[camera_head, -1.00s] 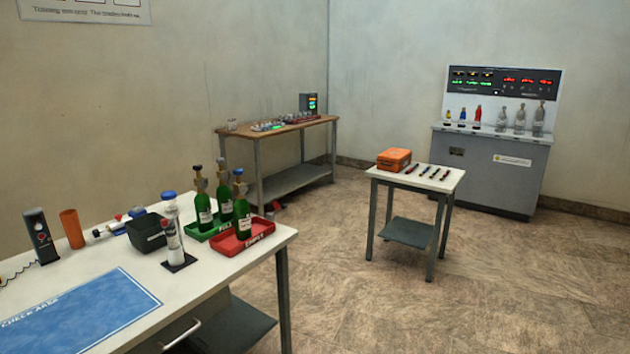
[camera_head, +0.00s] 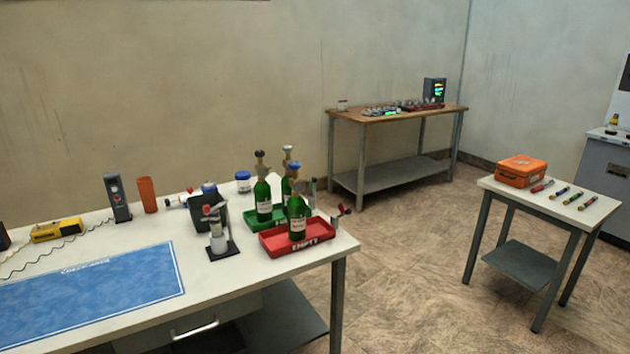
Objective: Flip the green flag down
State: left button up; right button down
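I cannot make out a green flag in this view. Green bottles with valve tops stand on the near white table (camera_head: 130,318): two in a green tray (camera_head: 257,226) and one (camera_head: 297,218) in a red tray (camera_head: 285,242) marked EMPTY. A small white device with a red part (camera_head: 217,240) stands on a dark base left of the red tray. Neither of my grippers is in view.
A blue mat (camera_head: 90,296) lies on the near table, with a yellow device (camera_head: 57,230), a dark handset (camera_head: 117,198) and an orange cup (camera_head: 147,194) behind it. A small table (camera_head: 545,205) at right holds an orange case (camera_head: 521,171). A wooden bench (camera_head: 395,118) stands at the back wall. The floor between is clear.

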aim_at(312, 186)
jog(key=i+j, duration=0.1)
jog(key=i, duration=0.55)
jog(key=z, duration=1.45)
jog(key=i+j, duration=0.05)
